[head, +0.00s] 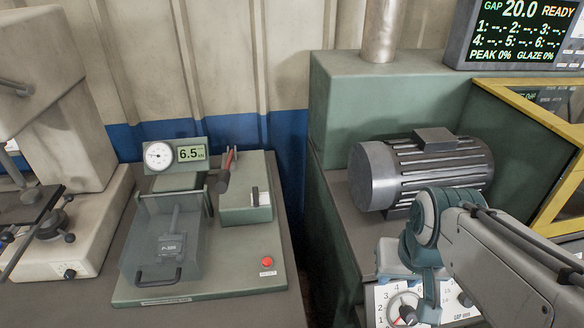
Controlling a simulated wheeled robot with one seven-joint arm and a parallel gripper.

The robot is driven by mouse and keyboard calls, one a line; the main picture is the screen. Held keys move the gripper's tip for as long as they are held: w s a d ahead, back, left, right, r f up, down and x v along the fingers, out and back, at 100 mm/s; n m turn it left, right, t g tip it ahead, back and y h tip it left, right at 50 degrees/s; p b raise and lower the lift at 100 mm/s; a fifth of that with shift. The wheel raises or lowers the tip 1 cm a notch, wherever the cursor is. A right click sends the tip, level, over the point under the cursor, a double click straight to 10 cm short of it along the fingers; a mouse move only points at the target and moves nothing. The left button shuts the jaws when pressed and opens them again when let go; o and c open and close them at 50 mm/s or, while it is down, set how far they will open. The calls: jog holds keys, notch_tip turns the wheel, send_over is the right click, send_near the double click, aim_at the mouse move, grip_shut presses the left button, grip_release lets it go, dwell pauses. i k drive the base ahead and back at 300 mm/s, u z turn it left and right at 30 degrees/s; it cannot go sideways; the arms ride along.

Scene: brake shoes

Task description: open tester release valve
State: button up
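The tester (200,291) stands on the bench at left centre, a green base with a clear-walled box (160,245). Its round dial (158,155) sits beside a display (191,154) reading 6.5. A red-gripped lever (226,170) rises beside a green housing (235,214), which has a small black-and-white control (256,196). A red knob or button (267,262) sits at front right above a small label I cannot read. I cannot tell which part is the release valve. My gripper (428,308) hangs at lower right, well apart from the tester; its fingers are not clear.
A grey motor (425,170) sits on the green machine to the right, behind my arm. A dial panel (385,308) is close behind my gripper. A yellow-framed guard (540,105) is at far right. A beige machine (70,130) stands left. A dark gap separates tester and motor machine.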

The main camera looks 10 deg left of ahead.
aim_at(256, 193)
jog(key=k, duration=0.3)
jog(key=u, duration=0.85)
jog(key=i, duration=0.5)
